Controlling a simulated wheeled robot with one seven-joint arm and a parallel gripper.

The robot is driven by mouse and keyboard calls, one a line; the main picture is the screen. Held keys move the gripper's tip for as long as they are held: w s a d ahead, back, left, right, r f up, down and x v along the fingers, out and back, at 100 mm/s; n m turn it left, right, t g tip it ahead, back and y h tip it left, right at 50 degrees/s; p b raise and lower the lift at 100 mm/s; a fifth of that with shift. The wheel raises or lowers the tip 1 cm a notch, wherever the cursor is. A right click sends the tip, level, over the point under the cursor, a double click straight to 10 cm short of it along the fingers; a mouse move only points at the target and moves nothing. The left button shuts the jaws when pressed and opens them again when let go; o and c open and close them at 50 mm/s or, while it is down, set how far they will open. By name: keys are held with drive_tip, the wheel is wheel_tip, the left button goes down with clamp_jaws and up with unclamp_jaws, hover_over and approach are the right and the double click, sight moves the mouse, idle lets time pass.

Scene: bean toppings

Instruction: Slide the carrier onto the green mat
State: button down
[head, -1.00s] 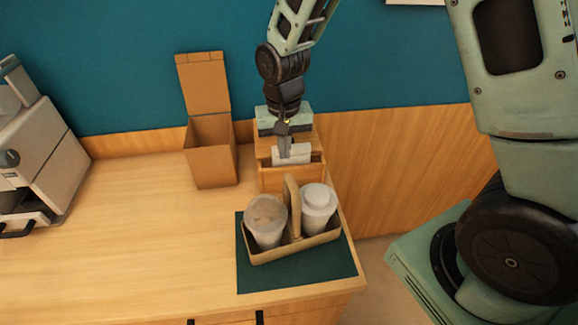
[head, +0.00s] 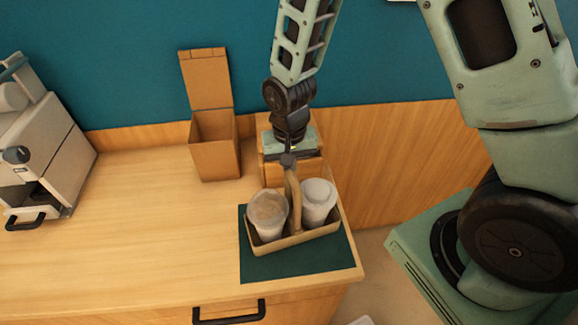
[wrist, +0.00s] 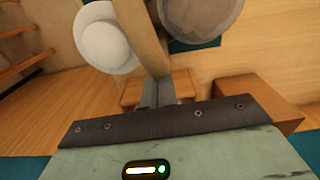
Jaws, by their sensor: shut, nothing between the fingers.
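The tan carrier (head: 284,246) stands upright over the back part of the green mat (head: 290,269), with bare mat in front of it. Its rear edge is hidden. It holds a cup with a brownish top (head: 268,213) on the left and a white-lidded cup (head: 318,199) on the right. The arched handle (head: 294,194) rises between them. My gripper (head: 288,160) is shut and empty at the handle's top, on its far side. In the wrist view the closed fingers (wrist: 158,93) are close against the handle (wrist: 147,40); I cannot tell whether they touch.
A wooden holder (head: 271,174) stands right behind the carrier, partly hidden by my gripper. An open cardboard box (head: 215,150) is at the back. A coffee machine (head: 45,150) is at far left. The counter (head: 150,230) is clear left of the mat; its right edge is close.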

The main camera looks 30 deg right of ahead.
drive_tip(key=shift+s+a, duration=0.15)
drive_tip(key=shift+s, duration=0.35)
drive_tip(key=shift+s+a, duration=0.15)
drive_tip(key=shift+s, duration=0.35)
drive_tip(key=shift+w, duration=0.1)
drive_tip(key=shift+w+d, duration=0.15)
drive_tip(key=shift+w, duration=0.15)
drive_tip(key=w+r+b, duration=0.2)
drive_tip(key=w+r, duration=0.1)
drive_tip(key=r, duration=0.7)
drive_tip(key=s+a+n+b, duration=0.2)
drive_tip(key=s+n, duration=0.3)
drive_tip(key=s, duration=0.5)
drive_tip(key=s+a+n+b, duration=0.3)
drive_tip(key=s+a+n, duration=0.2)
drive_tip(key=s, duration=0.5)
drive_tip(key=shift+a+r+n+y, duration=0.2)
drive_tip(key=shift+n+y, duration=0.1)
drive_tip(key=shift+n, duration=0.1)
